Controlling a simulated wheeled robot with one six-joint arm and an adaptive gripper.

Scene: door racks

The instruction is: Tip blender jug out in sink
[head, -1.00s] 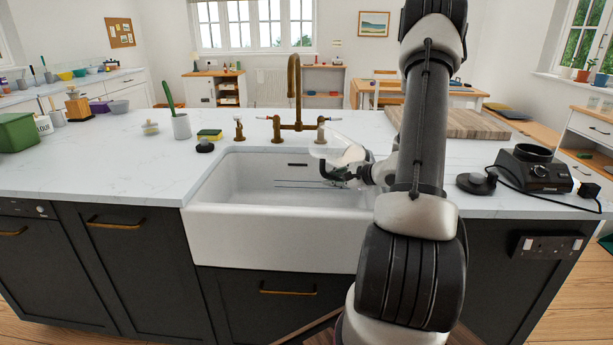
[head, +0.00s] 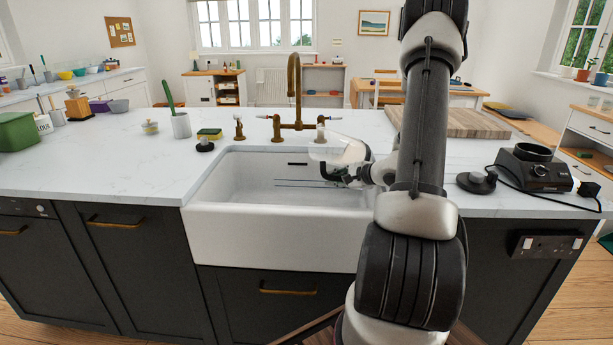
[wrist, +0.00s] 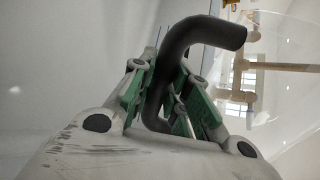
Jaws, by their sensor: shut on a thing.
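The see-through blender jug (head: 325,153) is held over the right part of the white sink (head: 285,225) and looks tilted over. Its black handle (wrist: 200,38) curves up between my fingers in the wrist view. My gripper (head: 346,175) is shut on this handle, with green finger pads on both sides of it (wrist: 168,100). The jug's clear wall is hard to make out, and the jug's contents cannot be told. The dark blender base (head: 536,168) stands on the worktop at the right, without the jug.
The brass tap (head: 294,95) stands behind the sink, close to the left of the jug. A sponge (head: 209,134) and a pot with a green brush (head: 181,125) are on the left. A wooden board (head: 450,122) lies behind my arm. A black lid-like piece (head: 476,182) lies beside the base.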

